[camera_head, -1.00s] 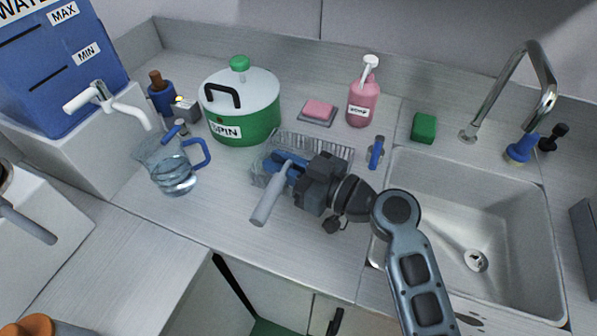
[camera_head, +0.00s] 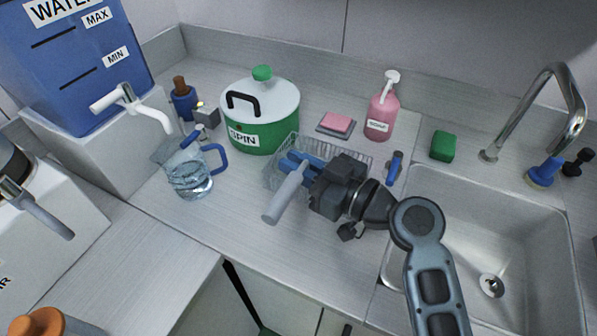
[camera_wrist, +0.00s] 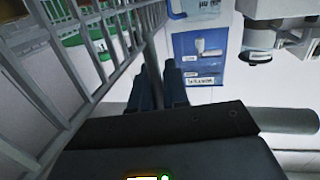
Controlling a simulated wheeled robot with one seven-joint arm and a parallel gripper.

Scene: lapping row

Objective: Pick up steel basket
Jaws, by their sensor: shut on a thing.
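The steel basket (camera_head: 350,158) is a wire-mesh basket beside the green pot, partly hidden behind my gripper (camera_head: 300,166). It has a grey bar handle (camera_head: 285,197) sticking out towards the front. My gripper's blue fingers are shut on this handle. In the wrist view the basket's wire side (camera_wrist: 98,62) fills the left, and the fingers (camera_wrist: 160,84) are close together in the middle. Whether the basket's bottom touches the counter is hard to tell.
A green pot (camera_head: 262,138) stands just behind the basket, and a glass jug (camera_head: 188,180) stands to the left. The sink (camera_head: 480,230) is at right. The front counter is clear.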

